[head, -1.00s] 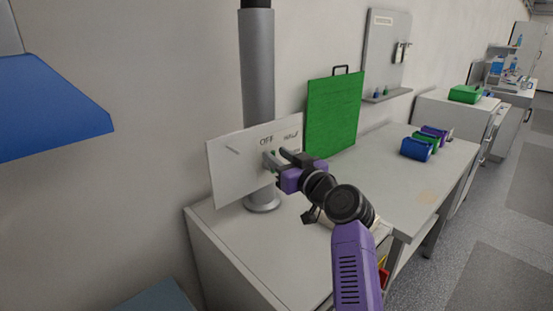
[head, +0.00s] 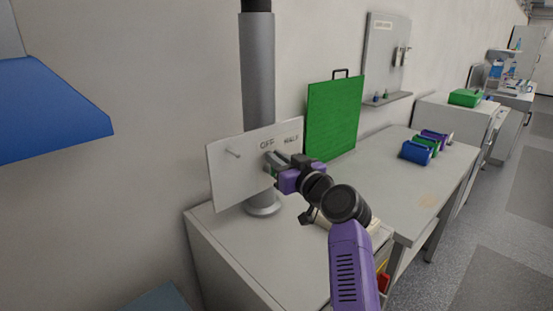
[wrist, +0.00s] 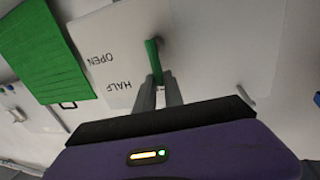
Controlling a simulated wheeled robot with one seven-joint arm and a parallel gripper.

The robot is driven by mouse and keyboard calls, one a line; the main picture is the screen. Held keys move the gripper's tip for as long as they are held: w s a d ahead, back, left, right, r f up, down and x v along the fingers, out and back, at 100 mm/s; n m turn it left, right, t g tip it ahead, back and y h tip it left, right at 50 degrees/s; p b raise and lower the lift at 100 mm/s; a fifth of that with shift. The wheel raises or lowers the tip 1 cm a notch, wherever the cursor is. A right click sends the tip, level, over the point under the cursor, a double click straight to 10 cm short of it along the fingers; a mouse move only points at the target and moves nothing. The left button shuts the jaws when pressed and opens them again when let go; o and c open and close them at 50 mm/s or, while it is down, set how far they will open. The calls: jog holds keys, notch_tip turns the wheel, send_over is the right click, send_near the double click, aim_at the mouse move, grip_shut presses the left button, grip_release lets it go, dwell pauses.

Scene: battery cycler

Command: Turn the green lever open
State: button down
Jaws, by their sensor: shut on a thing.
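The green lever (wrist: 153,60) sticks out from the white panel (wrist: 200,45) in the wrist view. My gripper (wrist: 158,92) is shut on its near end, with a grey finger on each side. The panel shows the words HALF and OPEN to the left of the lever in that view. In the head view the panel (head: 226,178) stands before a grey column, with the word OFF readable near its top. My gripper (head: 272,163) is at the panel's right part there and hides most of the lever.
A grey column (head: 259,80) rises behind the panel from the bench (head: 235,230). A green board (head: 333,115) with a handle leans at the wall to the right. Blue, green and purple bins (head: 416,152) stand further right. A blue hood (head: 50,105) hangs at the left.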

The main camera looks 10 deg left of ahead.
jog(key=m, duration=0.2)
jog(key=w+d+m+p, duration=0.1)
jog(key=shift+w+m+g+h, duration=0.15)
jog(key=shift+m+g+h, duration=0.15)
jog(key=shift+m, duration=0.1)
jog(key=shift+w+d+f+m+g+y+p, duration=0.2)
jog(key=shift+w+d+f+m+g, duration=0.4)
jog(key=shift+m, duration=1.35)
jog(key=shift+w+d+f+m+g+y+p, duration=0.1)
jog(key=shift+w+f+m+g+y, duration=0.25)
jog(key=shift+f+m, duration=1.1)
jog(key=shift+w+d+f+m+g+y+p, duration=0.1)
jog(key=shift+w+d+f+m+g+p, duration=0.4)
jog(key=shift+m, duration=2)
jog(key=shift+s+a+r+b, duration=0.1)
jog(key=shift+s+r+b, duration=0.15)
jog(key=shift+b, duration=0.1)
jog(key=c, duration=1.5)
grip_release()
jog(key=shift+w, duration=0.1)
jog(key=shift+o, duration=0.2)
